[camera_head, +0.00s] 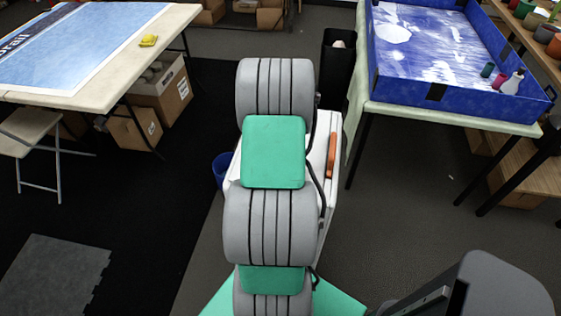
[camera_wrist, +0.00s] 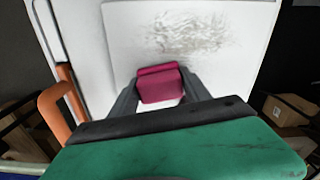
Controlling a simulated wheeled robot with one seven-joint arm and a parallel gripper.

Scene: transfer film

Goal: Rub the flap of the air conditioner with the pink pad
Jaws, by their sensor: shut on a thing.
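In the wrist view my gripper (camera_wrist: 160,92) is shut on the pink pad (camera_wrist: 160,80), which sits between the two grey fingers. Beyond the pad is the white flap (camera_wrist: 125,35) of the air conditioner, with a brownish-grey smudge (camera_wrist: 190,33) on it. The pad lies below the smudge in the picture and does not cover it. I cannot tell whether the pad touches the flap. In the head view the white air conditioner (camera_head: 317,185) shows partly behind my arm, with an orange handle (camera_head: 332,155) on its right. My gripper and the pad are hidden there.
A table with a blue poster (camera_head: 75,45) and a yellow object (camera_head: 148,40) stands at the left. A blue-walled tray (camera_head: 450,92) stands on a table at the right. A black bin (camera_head: 338,62) and a blue bucket (camera_head: 221,168) are near the air conditioner. Dark floor is open at the lower left.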

